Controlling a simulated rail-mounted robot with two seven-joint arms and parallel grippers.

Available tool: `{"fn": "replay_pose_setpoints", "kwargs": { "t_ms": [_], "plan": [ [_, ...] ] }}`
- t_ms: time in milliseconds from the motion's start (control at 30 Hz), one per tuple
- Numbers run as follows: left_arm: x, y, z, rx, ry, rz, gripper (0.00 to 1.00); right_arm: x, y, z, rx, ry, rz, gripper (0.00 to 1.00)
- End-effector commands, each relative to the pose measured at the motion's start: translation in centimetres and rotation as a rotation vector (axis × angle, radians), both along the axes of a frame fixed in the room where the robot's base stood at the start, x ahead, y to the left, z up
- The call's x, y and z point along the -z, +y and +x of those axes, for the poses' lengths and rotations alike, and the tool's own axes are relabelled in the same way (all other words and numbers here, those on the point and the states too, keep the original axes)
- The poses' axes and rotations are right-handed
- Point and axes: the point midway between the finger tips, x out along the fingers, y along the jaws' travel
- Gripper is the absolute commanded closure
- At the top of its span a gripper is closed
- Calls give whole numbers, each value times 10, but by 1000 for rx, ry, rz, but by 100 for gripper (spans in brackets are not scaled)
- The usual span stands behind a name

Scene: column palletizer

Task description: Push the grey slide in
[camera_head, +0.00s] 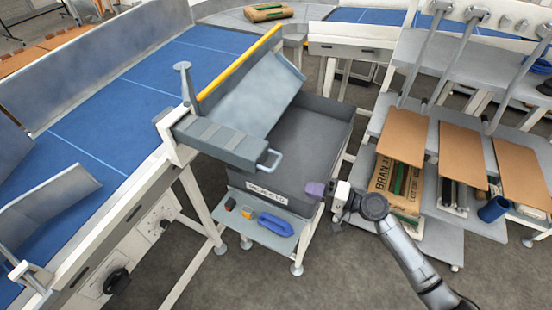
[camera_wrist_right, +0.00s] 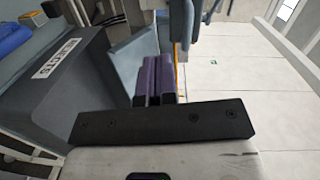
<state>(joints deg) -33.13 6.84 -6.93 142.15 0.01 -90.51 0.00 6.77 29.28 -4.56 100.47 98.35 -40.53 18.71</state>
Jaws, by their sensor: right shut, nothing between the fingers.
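The grey slide (camera_head: 222,140) lies across the edge of the blue conveyor, with its light handle (camera_head: 270,160) sticking out over the near left corner of the grey rejects bin (camera_head: 310,135). A sloping grey plate (camera_head: 255,95) is behind it, above the bin. My right gripper (camera_head: 316,190) is shut and empty, its purple fingers at the bin's right front side, apart from the slide and to the right of and below the handle. In the right wrist view the purple fingers (camera_wrist_right: 158,78) lie together. My left gripper is not in view.
A small shelf (camera_head: 255,228) below the bin holds a blue tool (camera_head: 276,224) and small items. A rack (camera_head: 440,175) with brown boards and a bran sack stands right. A yellow rail (camera_head: 240,62) edges the blue conveyor (camera_head: 120,110). Open floor (camera_head: 345,265) lies in front.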

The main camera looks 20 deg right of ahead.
Motion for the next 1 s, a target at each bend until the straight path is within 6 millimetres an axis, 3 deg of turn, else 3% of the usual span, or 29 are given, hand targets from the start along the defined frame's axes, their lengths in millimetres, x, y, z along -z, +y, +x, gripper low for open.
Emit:
{"fn": "replay_pose_setpoints", "kwargs": {
  "t_ms": [200,667,867,1000],
  "plan": [
    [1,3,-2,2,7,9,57,-10,-9,9,84,26,116,100],
    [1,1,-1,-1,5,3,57,-10,-8,9,83,41,130,100],
    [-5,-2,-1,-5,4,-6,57,-12,3,22,83,41,131,100],
    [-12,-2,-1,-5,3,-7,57,-14,19,40,83,40,131,100]
  ]
}}
